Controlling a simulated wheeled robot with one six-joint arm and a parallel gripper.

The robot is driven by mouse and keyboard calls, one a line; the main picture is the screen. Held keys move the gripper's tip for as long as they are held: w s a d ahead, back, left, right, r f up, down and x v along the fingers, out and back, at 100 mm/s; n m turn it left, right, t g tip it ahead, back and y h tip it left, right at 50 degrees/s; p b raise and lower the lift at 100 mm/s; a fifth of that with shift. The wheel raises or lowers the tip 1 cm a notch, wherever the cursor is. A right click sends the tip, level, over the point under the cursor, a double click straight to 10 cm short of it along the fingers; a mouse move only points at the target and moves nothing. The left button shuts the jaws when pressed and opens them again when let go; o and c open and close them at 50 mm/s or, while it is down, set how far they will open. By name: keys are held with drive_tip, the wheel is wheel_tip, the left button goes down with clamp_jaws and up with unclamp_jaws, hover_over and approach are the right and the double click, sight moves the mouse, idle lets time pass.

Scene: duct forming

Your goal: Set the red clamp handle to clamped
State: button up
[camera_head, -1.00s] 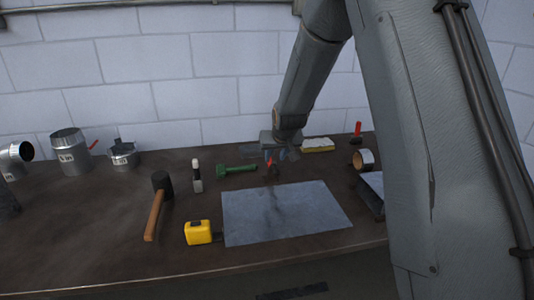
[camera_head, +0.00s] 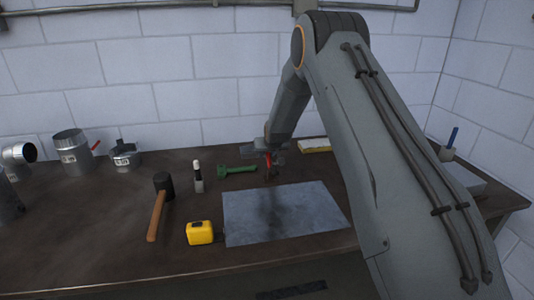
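My gripper (camera_head: 272,160) is over the back of the bench, just behind the metal sheet. A small red part (camera_head: 268,160) shows right at the gripper. I cannot tell whether it is the clamp handle, nor whether the fingers touch it. The fingers are small and dark, so their opening is unclear. Another red handle (camera_head: 96,146) sticks out tilted beside the larger upright duct (camera_head: 72,155) at the left. A further red upright handle, seen earlier at the back right, is now hidden by my arm.
A flat grey sheet (camera_head: 300,222) lies mid-bench. Around it are a yellow tape measure (camera_head: 200,233), a mallet (camera_head: 158,212), a marker-like bottle (camera_head: 198,178) and a green tool (camera_head: 236,170). A yellow-white block (camera_head: 314,146) lies behind. A blue handle (camera_head: 453,138) stands at the right.

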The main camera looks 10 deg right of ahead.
drive_tip(key=shift+w+f, duration=0.4)
drive_tip(key=shift+f, duration=0.05)
drive_tip(key=shift+c, duration=0.2)
clamp_jaws()
